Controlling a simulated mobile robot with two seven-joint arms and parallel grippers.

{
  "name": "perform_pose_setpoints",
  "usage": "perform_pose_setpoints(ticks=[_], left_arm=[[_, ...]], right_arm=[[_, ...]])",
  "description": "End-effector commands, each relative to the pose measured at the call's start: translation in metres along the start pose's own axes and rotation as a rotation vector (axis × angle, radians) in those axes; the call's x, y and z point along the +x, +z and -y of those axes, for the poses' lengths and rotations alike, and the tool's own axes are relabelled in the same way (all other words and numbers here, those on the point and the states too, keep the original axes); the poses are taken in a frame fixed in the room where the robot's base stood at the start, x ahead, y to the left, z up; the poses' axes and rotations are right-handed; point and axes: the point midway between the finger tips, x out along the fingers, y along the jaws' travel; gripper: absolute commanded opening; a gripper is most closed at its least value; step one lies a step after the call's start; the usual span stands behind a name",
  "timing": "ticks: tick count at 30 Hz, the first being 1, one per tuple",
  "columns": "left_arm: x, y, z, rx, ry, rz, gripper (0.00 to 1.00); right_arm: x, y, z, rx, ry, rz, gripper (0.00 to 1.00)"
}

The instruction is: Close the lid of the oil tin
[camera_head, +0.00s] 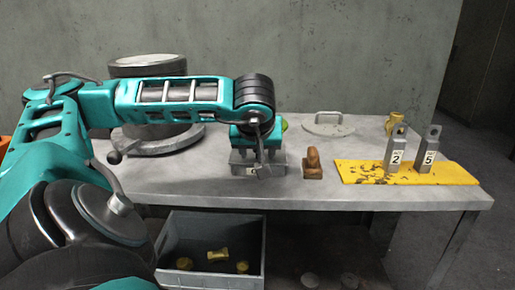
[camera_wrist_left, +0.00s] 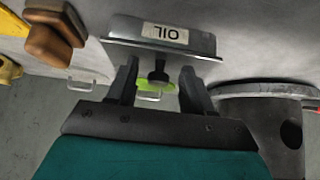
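The oil tin (camera_head: 243,170) is a low grey metal box near the table's front edge, partly hidden behind my left gripper (camera_head: 262,160). In the left wrist view the tin (camera_wrist_left: 203,42) appears upside down with its OIL label. My left gripper (camera_wrist_left: 158,68) is open there, its two dark fingers spread close to the tin's rim. A dark knob (camera_wrist_left: 157,74) and a bright green piece (camera_wrist_left: 145,85) show between the fingers, with clear space on both sides. I cannot tell the lid's angle. My right gripper is not in view.
A brown wooden block (camera_head: 313,170) stands right of the tin. A yellow plate (camera_head: 448,172) carries blocks marked 2 and 5. A flat handled plate (camera_head: 328,129) lies behind. A large round metal piece (camera_head: 160,143) stands left. A grey bin (camera_head: 210,222) sits below.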

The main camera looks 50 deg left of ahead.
Motion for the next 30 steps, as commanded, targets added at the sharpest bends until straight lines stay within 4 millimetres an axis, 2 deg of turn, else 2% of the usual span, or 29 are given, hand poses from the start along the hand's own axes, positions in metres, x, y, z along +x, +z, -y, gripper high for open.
perform_pose_setpoints(ticks=[7, 11, 24, 30], left_arm=[[-0.002, -0.002, 0.000, -0.003, 0.002, -0.005, 0.52], [-0.012, -0.003, 0.000, -0.002, 0.003, -0.006, 0.52], [-0.104, -0.003, -0.001, -0.001, 0.007, -0.004, 0.52], [-0.127, -0.002, -0.001, -0.001, 0.004, -0.003, 0.52]], right_arm=[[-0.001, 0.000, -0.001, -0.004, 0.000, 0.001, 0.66], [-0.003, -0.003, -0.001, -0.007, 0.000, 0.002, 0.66], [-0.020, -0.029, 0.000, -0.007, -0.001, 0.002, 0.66], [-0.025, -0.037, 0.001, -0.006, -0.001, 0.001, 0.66]])
